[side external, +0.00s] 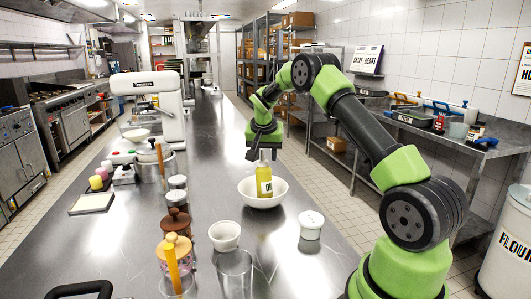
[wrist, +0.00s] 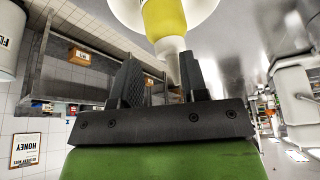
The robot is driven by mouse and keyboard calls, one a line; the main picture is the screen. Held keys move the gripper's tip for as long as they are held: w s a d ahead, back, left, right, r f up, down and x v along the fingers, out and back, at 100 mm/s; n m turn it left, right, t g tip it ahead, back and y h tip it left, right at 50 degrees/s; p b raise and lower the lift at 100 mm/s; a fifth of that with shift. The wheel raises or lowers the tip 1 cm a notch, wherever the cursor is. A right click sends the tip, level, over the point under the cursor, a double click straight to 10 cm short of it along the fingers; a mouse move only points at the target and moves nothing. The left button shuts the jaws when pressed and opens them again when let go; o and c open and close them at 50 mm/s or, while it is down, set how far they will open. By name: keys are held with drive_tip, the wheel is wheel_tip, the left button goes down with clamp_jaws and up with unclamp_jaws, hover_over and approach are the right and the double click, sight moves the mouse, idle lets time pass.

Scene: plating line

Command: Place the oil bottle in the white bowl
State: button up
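The oil bottle (side external: 264,183), with yellow oil and a label, stands upright inside the white bowl (side external: 251,201) on the steel counter. The bowl's front wall hides its base. My gripper (side external: 263,154) is right above the bottle, pointing down at its top. In the wrist view, the bottle (wrist: 163,17) shows with its pale neck and spout reaching between the fingers of my gripper (wrist: 160,75). The spout lies close to the right finger, with a clear gap to the left finger, so the fingers look open. The white bowl (wrist: 204,12) shows behind the bottle.
A small white bowl (side external: 224,236), a lidded white tub (side external: 311,225) and a clear glass (side external: 234,270) stand nearer on the counter. Jars (side external: 176,222), a pot (side external: 155,167) and a white mixer (side external: 160,100) are to the left. The counter behind the bowl is clear.

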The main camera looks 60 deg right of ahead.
drive_tip(key=s+a+r+n+t+y, duration=0.1)
drive_tip(key=s+a+r+n+t, duration=0.3)
drive_tip(key=a+r, duration=1.15)
drive_tip(key=s+a+n+t+y, duration=0.1)
drive_tip(key=s+a+n+y, duration=0.4)
drive_tip(key=s+a, duration=1)
drive_tip(key=s, duration=0.3)
drive_tip(key=shift+s+f, duration=0.15)
drive_tip(key=shift+s, duration=0.1)
